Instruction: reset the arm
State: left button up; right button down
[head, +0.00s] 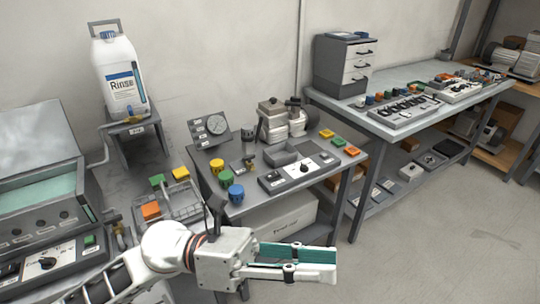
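My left gripper (308,262) reaches in from the bottom left, in front of the small grey table. Its two long fingers, white with teal faces, point right and lie roughly parallel. They look parted, and I see nothing held between them. My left arm is white and grey and bends at a round white joint below the table's left side. My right gripper and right arm are not in the head view.
The small table (236,207) bears colored caps, a gauge panel (211,130), a compressor (280,122) and a switch box (299,172). A Rinse jug (118,75) stands behind left. A long bench (400,133) is at right. Floor (430,240) at lower right is clear.

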pick_arm(q)
jog(key=w+a+f+n+t+h, duration=0.15)
jog(key=w+a+n+t, duration=0.35)
jog(key=w+n+t, duration=0.8)
jog(key=w+a+f+n+t+y, duration=0.1)
jog(key=a+f+n+t+y, duration=0.4)
jog(key=n, duration=0.5)
jog(key=w+a+f+n+t+y, duration=0.25)
jog(key=a+f+n+y, duration=0.2)
jog(key=f+n, duration=0.45)
jog(key=s+a+f+n+g+y, duration=0.1)
jog(key=s+a+f+n+y, duration=0.2)
jog(key=f, duration=0.5)
jog(key=s+a+f+n+g+y, duration=0.2)
jog(key=s+a+f+n, duration=0.3)
jog(key=f, duration=0.4)
jog(key=s+a+f+n+g+y, duration=0.2)
jog(key=s+a+f+n+y, duration=0.1)
jog(key=f, duration=0.6)
jog(key=s+a+n, duration=0.1)
jog(key=s+n, duration=0.1)
jog(key=n, duration=0.1)
jog(key=shift+s+f+n+y, duration=0.15)
jog(key=shift+s+n+y, duration=0.25)
jog(key=shift+a+g, duration=0.15)
jog(key=shift+g, duration=0.1)
